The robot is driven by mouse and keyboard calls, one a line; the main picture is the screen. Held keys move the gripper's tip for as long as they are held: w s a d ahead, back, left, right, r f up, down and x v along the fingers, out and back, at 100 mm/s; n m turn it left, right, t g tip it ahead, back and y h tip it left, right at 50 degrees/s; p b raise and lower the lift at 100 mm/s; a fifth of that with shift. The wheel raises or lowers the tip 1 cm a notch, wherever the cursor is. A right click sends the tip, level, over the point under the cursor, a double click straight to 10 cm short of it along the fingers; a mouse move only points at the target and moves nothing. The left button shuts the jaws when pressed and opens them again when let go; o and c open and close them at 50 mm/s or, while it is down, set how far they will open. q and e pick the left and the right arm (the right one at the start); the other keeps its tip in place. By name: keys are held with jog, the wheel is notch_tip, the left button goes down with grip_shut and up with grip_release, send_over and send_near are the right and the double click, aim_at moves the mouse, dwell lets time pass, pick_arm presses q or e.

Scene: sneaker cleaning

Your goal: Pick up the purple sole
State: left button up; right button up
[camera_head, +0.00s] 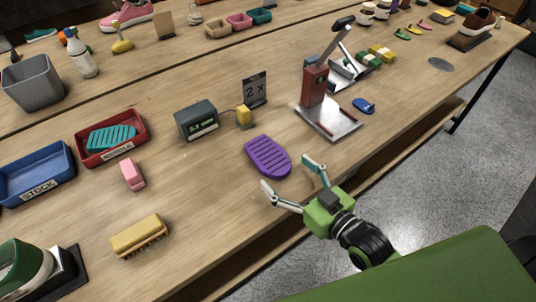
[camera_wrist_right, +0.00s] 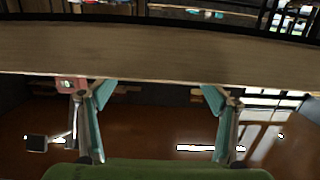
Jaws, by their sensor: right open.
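The purple sole (camera_head: 267,156) lies flat on the wooden table near its front edge, with ridges across its top. My right gripper (camera_head: 291,176) is open and empty, just in front of the sole and to its lower right, with its fingers pointing toward it. The fingers do not touch the sole. In the right wrist view my right gripper (camera_wrist_right: 155,92) shows its two fingers spread wide, with the table's edge (camera_wrist_right: 160,52) ahead of them. I cannot make out the sole in that view. My left gripper is not in view.
A grey scale-like box (camera_head: 196,120) and a "2 x" sign (camera_head: 255,89) stand behind the sole. A red press (camera_head: 315,84) stands to the right on a metal base. A pink block (camera_head: 132,174) and a yellow brush (camera_head: 139,234) lie to the left. The table around the sole is clear.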

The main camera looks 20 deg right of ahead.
aim_at(276, 162)
jog(key=shift+p+x, duration=0.4)
jog(key=shift+x, duration=3.1)
jog(key=shift+d, duration=0.15)
jog(key=c, duration=1.3)
